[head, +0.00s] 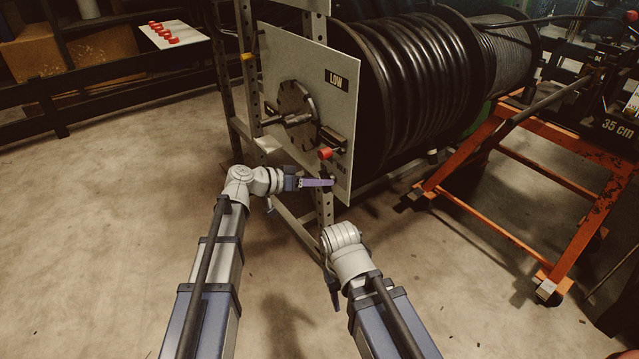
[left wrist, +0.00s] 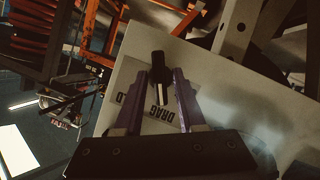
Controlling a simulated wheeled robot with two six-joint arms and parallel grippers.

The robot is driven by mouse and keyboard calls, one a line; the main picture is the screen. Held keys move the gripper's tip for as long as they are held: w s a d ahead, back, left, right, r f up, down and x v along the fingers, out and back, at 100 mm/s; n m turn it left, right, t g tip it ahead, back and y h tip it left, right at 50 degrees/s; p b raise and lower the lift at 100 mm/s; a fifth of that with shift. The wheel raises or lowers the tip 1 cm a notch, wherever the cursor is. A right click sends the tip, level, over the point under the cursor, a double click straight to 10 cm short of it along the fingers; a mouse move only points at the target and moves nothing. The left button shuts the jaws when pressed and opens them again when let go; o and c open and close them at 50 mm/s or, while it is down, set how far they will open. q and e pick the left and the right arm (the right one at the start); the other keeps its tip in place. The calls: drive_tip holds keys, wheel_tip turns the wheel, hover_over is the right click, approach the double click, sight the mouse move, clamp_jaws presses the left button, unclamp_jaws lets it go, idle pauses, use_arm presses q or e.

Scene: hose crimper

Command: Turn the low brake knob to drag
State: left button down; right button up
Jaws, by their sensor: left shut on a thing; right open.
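The low brake knob (left wrist: 162,68) is black with a white stripe and sits on a pale panel (left wrist: 205,75). In the left wrist view its stripe points down the picture towards the word DRAG. A second word on the label is partly hidden by a finger. My left gripper (left wrist: 163,88) has its purple fingers on either side of the knob, shut on it. In the head view the left gripper (head: 328,183) is at the panel's lower edge, below the LOW sign (head: 337,80). My right gripper (head: 334,292) is low and apart from the panel, open, its fingers barely showing.
A red-ended handle (head: 325,153) sticks out just above my left gripper. A hub with a crank (head: 296,112) is higher on the panel. The large hose reel (head: 410,80) stands behind. An orange wheeled frame (head: 520,190) is at right. The floor at left is clear.

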use_arm(q)
drive_tip(key=shift+g, duration=0.3)
idle(0.4)
drive_tip(key=c, duration=0.8)
unclamp_jaws()
drive_tip(key=shift+p+v, duration=1.25)
drive_tip(key=shift+v, duration=2.7)
drive_tip(key=shift+f, duration=0.1)
